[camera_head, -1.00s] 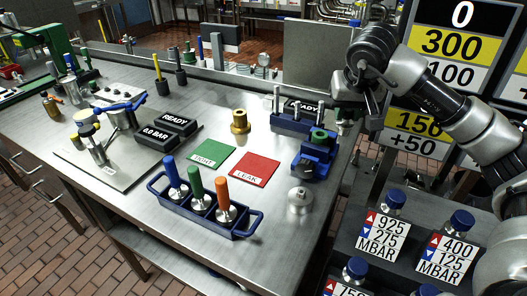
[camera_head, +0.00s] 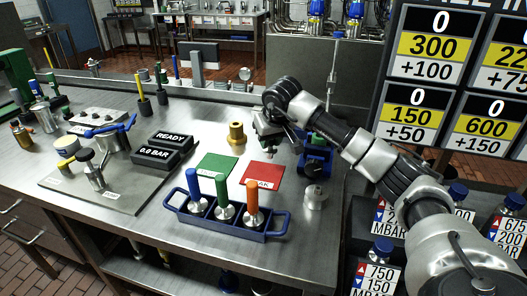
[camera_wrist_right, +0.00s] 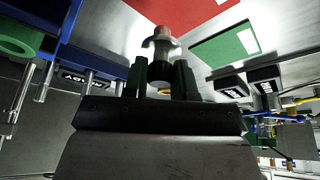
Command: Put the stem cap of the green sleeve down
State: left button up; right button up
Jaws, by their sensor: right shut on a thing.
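My right gripper (camera_head: 269,152) hangs over the table, just above the far edge of the red LEAK mat (camera_head: 263,174). In the right wrist view, its dark fingers (camera_wrist_right: 160,78) are shut on a small silver stem cap (camera_wrist_right: 161,45) with a dark lower end. The cap appears above the work surface, with the red mat behind it. The green sleeve (camera_wrist_right: 16,40) shows as a green ring at the left of that view, in the blue vise (camera_head: 315,160). In the head view my arm partly hides the vise. My left gripper is out of view.
A green mat (camera_head: 216,166) lies left of the red one. A brass fitting (camera_head: 236,133) stands behind them. A blue rack (camera_head: 240,233) with three coloured-handled valves stands in front, and a silver knob (camera_head: 315,196) to the right. A READY display (camera_head: 170,141) is further left.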

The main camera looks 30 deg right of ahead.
jog(key=shift+w+a+f, duration=0.45)
jog(key=shift+w+a, duration=0.1)
notch_tip(320, 180, down, 4)
jog(key=shift+p, duration=0.4)
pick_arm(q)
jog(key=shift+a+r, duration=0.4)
pick_arm(e)
jog(key=shift+f, duration=0.15)
jog(key=o, duration=0.9)
jog(key=shift+o, duration=0.2)
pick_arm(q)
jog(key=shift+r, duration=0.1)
